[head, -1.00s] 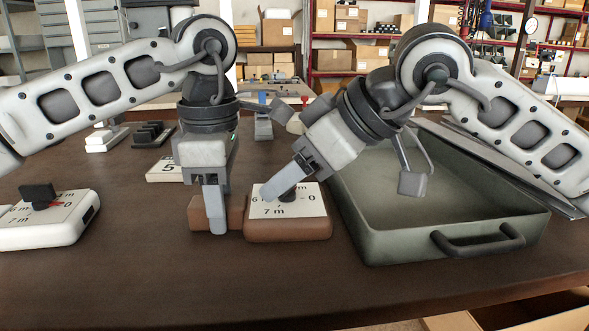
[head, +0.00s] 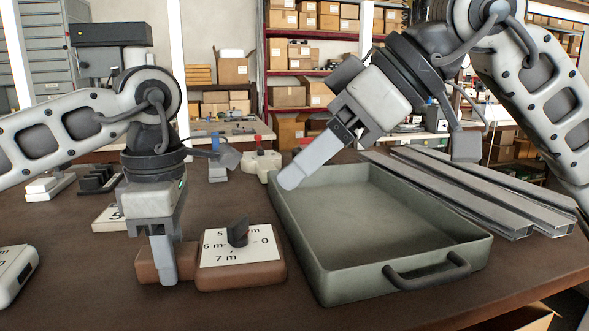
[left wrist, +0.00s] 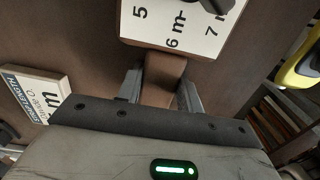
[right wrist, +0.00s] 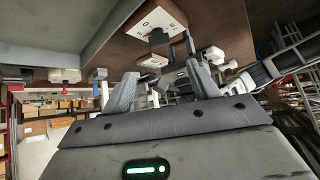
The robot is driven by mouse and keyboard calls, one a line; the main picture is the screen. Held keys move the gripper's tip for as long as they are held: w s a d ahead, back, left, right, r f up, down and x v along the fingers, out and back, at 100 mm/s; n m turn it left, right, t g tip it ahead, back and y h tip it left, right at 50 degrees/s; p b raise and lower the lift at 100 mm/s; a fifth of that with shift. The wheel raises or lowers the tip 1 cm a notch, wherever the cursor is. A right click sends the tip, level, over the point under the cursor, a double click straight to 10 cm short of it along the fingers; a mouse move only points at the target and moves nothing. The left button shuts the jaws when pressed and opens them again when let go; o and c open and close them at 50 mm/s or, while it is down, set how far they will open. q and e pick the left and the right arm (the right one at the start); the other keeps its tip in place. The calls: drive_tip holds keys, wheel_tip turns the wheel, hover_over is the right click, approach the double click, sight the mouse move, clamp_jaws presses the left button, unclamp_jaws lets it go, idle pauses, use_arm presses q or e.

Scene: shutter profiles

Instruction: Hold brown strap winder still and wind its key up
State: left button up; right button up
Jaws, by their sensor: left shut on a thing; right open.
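The brown strap winder (head: 242,277) lies on the table with a white dial plate (head: 228,258) and a black key (head: 238,232) standing on top. My left gripper (head: 163,265) points down and is shut on the winder's brown side block (head: 147,262); the left wrist view shows its fingers on both sides of that block (left wrist: 164,72). My right gripper (head: 318,160) is open and empty, raised above the tray's left back corner, up and right of the key and apart from it. The right wrist view shows the key (right wrist: 158,38) beyond its fingers.
A grey-green tray (head: 382,285) with a handle stands right of the winder. Metal profiles (head: 470,195) lie behind it. A white dial device (head: 14,272) sits at the left edge. Small white and black items (head: 97,178) lie farther back. The table front is clear.

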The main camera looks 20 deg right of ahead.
drive_tip(key=c, duration=0.6)
drive_tip(key=shift+d+m, duration=0.2)
drive_tip(key=shift+m, duration=0.2)
drive_tip(key=c, duration=0.5)
drive_tip(key=shift+s+d+m, duration=0.1)
drive_tip(key=shift+d+m, duration=0.1)
drive_tip(key=shift+m, duration=0.6)
clamp_jaws()
drive_tip(key=m, duration=1.6)
approach(247, 232)
wheel_tip(247, 232, down, 4)
drive_tip(key=shift+s, duration=0.1)
drive_tip(key=shift+w+a, duration=0.6)
drive_tip(key=shift+a, duration=0.25)
drive_tip(key=shift+w+a, duration=0.6)
drive_tip(key=shift+a, duration=0.3)
